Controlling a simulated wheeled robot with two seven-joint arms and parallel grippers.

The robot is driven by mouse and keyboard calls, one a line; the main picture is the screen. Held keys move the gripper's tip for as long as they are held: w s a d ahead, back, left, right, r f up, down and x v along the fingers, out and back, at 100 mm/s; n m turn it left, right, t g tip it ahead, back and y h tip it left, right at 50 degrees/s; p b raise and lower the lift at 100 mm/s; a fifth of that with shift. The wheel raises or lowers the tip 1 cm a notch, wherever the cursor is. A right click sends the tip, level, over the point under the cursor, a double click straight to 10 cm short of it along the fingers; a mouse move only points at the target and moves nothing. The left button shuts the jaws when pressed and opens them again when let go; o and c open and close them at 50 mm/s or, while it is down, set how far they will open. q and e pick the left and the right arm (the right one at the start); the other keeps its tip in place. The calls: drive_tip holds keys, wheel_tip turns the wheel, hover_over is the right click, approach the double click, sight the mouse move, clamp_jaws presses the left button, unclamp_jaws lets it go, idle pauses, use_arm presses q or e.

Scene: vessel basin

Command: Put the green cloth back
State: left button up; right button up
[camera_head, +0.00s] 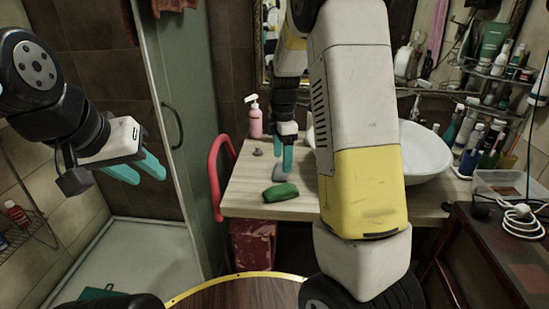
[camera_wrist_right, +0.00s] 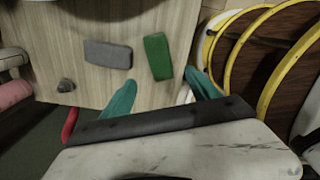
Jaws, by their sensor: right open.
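The green cloth (camera_head: 281,192) is a small folded block lying on the wooden counter, near its front edge. In the right wrist view the green cloth (camera_wrist_right: 158,57) lies beyond the fingertips, between their lines. My right gripper (camera_head: 284,160) hangs above the counter behind the cloth, apart from it. Its teal fingers (camera_wrist_right: 162,88) are spread and empty. My left gripper (camera_head: 140,172) is at the left, in front of the shower, with its teal fingers apart and nothing between them.
A grey block (camera_head: 309,171) lies beside the cloth, and a small dark knob (camera_head: 257,152) sits behind. A pink pump bottle (camera_head: 255,122) and a white basin (camera_head: 425,152) stand on the counter (camera_head: 240,196). A red curved bar (camera_head: 214,170) is at its left edge.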

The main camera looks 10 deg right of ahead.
drive_tip(key=s+r+m+t+y, duration=0.2)
drive_tip(key=s+r+m+t, duration=0.1)
drive_tip(key=s+r+m, duration=0.75)
drive_tip(key=s+a+r+m+t, duration=0.1)
drive_tip(key=s+r+m, duration=0.1)
drive_tip(key=s+m, duration=0.2)
drive_tip(key=s+a+r+m+t, duration=0.1)
drive_tip(key=s+r+m+t, duration=0.1)
drive_tip(key=s, duration=0.7)
drive_tip(key=shift+s+r+m, duration=0.35)
drive_tip(key=shift+r+m, duration=0.15)
drive_tip(key=shift+m, duration=0.55)
drive_tip(key=shift+a, duration=0.1)
